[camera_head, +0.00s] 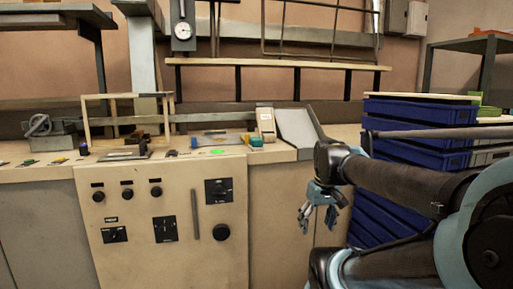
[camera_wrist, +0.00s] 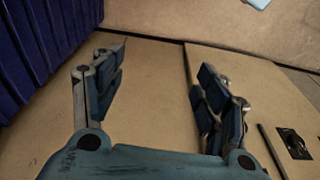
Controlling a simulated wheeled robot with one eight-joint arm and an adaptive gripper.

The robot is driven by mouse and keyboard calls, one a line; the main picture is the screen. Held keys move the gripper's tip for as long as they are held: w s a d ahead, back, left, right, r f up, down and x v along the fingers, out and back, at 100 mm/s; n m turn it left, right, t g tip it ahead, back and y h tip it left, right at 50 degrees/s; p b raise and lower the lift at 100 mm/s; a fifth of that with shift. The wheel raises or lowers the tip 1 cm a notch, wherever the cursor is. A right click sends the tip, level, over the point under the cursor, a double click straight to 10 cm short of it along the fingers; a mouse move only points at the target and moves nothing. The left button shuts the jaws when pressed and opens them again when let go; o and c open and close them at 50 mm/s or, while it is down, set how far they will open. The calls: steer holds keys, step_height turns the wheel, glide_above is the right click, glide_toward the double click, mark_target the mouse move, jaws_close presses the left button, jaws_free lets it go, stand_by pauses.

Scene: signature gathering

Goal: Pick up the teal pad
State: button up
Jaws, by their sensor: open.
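A small teal block-like thing (camera_head: 256,142), which looks like the teal pad, sits on the counter top (camera_head: 277,147) near its front edge, just below a cream upright box. My gripper (camera_head: 317,216) hangs in front of the cabinet, lower than the counter top and to the right of the teal thing, well apart from it. In the wrist view my gripper (camera_wrist: 163,60) has its fingers spread wide with nothing between them. The wrist view faces the beige cabinet front (camera_wrist: 150,100); I cannot make out the teal pad there.
Stacked blue crates (camera_head: 412,133) stand right of the counter, close to my arm; they fill the left edge of the wrist view. A cream box (camera_head: 265,123), a grey tilted tray (camera_head: 300,127) and a bright green piece (camera_head: 217,152) are near the teal thing. A control panel (camera_head: 165,215) is below.

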steer(key=w+a+r+n+g+y, duration=0.1)
steer(key=w+a+r+n, duration=0.3)
steer(key=w+r, duration=0.6)
steer(key=w+a+r+n+g+y, duration=0.15)
steer(key=w+r+n, duration=0.4)
steer(key=r, duration=0.75)
steer(key=n+y, duration=0.1)
steer(key=n, duration=0.8)
glide_toward(256, 138)
steer(key=shift+g, duration=0.35)
steer(key=x, duration=0.9)
steer(key=shift+w+f, duration=0.1)
steer(key=shift+w, duration=0.1)
steer(key=c, duration=0.8)
